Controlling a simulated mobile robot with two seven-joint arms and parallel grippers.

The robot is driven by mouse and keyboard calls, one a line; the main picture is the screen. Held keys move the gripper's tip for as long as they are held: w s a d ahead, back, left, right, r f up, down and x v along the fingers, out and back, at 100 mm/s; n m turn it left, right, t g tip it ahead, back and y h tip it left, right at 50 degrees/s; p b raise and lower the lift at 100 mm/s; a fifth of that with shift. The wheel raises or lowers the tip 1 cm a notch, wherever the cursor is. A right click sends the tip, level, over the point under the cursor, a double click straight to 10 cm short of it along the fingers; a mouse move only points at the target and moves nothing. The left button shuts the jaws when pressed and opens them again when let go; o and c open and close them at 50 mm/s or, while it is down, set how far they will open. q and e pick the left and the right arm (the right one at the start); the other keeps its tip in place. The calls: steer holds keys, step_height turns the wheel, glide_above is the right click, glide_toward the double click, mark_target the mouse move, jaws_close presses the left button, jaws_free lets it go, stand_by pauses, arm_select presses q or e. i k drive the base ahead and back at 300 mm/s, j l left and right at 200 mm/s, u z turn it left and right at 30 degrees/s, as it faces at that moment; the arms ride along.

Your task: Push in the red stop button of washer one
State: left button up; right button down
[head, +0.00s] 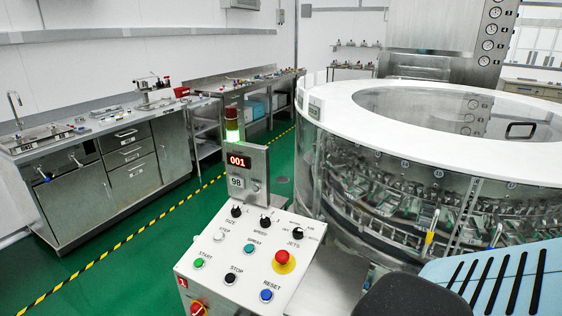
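The control panel (215,258) of the washer stands in the lower middle of the head view, its sloped white face towards me. A red mushroom button (284,257) on a yellow base sits at the panel's right side and looks unobstructed. Whether it is pushed in I cannot tell. A separate black button (231,278) is labelled STOP, left of and below the red one. A small red mark with a 1 (182,282) is on the panel's left edge. Neither of my grippers is in view.
The round washer (335,165) with a white rim stands behind and right. A display (238,161) reads 001 below a lit green lamp (232,130).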

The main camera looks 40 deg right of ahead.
mark_target(282, 256)
steer(key=z, duration=1.1)
